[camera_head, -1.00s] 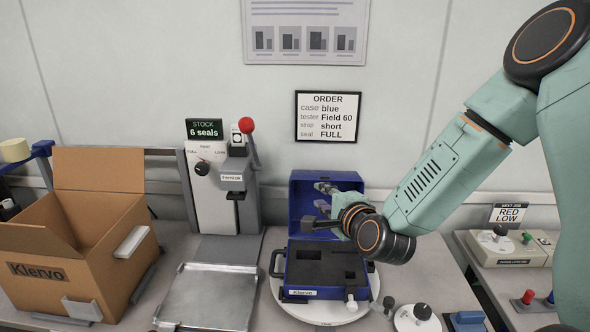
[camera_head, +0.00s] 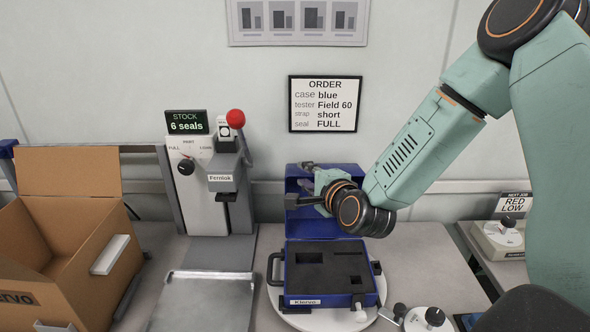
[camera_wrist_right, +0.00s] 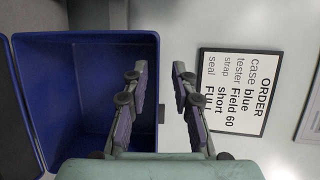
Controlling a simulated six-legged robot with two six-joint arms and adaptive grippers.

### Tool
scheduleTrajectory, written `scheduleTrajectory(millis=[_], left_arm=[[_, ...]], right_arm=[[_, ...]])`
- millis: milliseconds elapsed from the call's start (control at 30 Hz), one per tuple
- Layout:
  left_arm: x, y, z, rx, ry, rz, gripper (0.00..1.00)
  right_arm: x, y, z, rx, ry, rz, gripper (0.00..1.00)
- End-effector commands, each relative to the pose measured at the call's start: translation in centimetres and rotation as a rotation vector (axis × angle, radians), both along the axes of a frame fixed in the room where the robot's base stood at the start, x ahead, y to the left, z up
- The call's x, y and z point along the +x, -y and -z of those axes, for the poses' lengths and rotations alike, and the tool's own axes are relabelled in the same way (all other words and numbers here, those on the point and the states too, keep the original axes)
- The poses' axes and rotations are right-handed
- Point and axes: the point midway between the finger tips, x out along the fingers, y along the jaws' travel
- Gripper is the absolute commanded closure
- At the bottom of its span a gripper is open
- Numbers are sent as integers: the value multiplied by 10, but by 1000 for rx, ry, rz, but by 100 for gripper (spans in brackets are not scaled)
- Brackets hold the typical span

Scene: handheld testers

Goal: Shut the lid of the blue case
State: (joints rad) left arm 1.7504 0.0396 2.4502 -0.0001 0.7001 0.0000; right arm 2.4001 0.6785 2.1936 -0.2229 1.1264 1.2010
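The blue case (camera_head: 330,302) stands on a round white turntable (camera_head: 302,322), with empty slots in its dark foam. Its lid (camera_head: 340,227) stands upright at the back, open. In the right wrist view the lid's hollow blue inside (camera_wrist_right: 90,95) faces me, with a small latch on its edge. My right gripper (camera_head: 304,183) is in front of the upper lid. It is open and empty. Its fingers (camera_wrist_right: 160,85) appear on either side of the lid's top edge in the wrist view; I cannot tell whether they touch it. My left gripper is out of view.
A seal press (camera_head: 222,175) with a red knob stands left of the case, behind a metal tray (camera_head: 200,305). An open cardboard box (camera_head: 75,270) is at the far left. A white knobbed device (camera_head: 428,320) is close on the right. The order sign (camera_head: 325,104) hangs behind.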

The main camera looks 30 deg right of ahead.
Motion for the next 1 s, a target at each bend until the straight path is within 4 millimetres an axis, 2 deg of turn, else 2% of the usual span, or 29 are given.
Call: scheduleTrajectory(millis=[200, 400, 800, 1000], left_arm=[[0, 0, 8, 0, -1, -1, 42], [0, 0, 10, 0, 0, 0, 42], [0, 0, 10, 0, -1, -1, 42], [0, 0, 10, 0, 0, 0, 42]], right_arm=[[33, 5, 10, -2, 0, 1, 74], [53, 6, 14, 0, -1, 0, 74], [62, 8, 14, 3, 0, 2, 74], [62, 8, 14, 2, 0, 0, 91]])
